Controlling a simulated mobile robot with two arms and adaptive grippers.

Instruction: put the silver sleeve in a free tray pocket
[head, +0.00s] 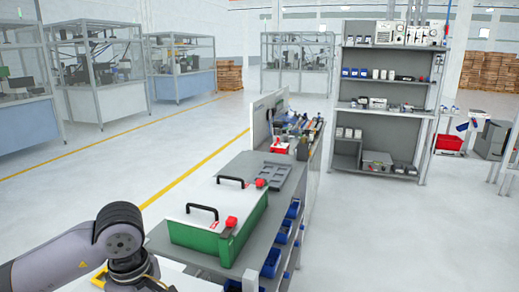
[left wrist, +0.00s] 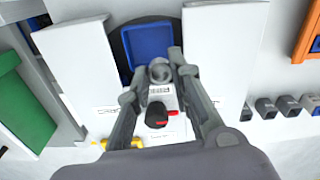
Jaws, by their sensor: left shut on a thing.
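My left gripper (left wrist: 159,76) shows in the left wrist view with its two fingers closed around a small round grey piece, the silver sleeve (left wrist: 160,69). The sleeve sits between the fingertips, and the fingers partly cover its sides. In the head view my left arm comes in at the bottom left, and its gripper is out of the frame. A flat grey tray (head: 283,180) with shallow recesses lies on the bench behind the green case; its pockets are too small to read. My right gripper is in neither view.
A green case (head: 205,240) with a pale lid and black handles stands on the grey bench. Blue bins (head: 271,262) line the bench side. In the left wrist view a blue bin (left wrist: 149,48), a black-and-red item (left wrist: 157,116) and several dark small parts (left wrist: 288,105) lie around the gripper.

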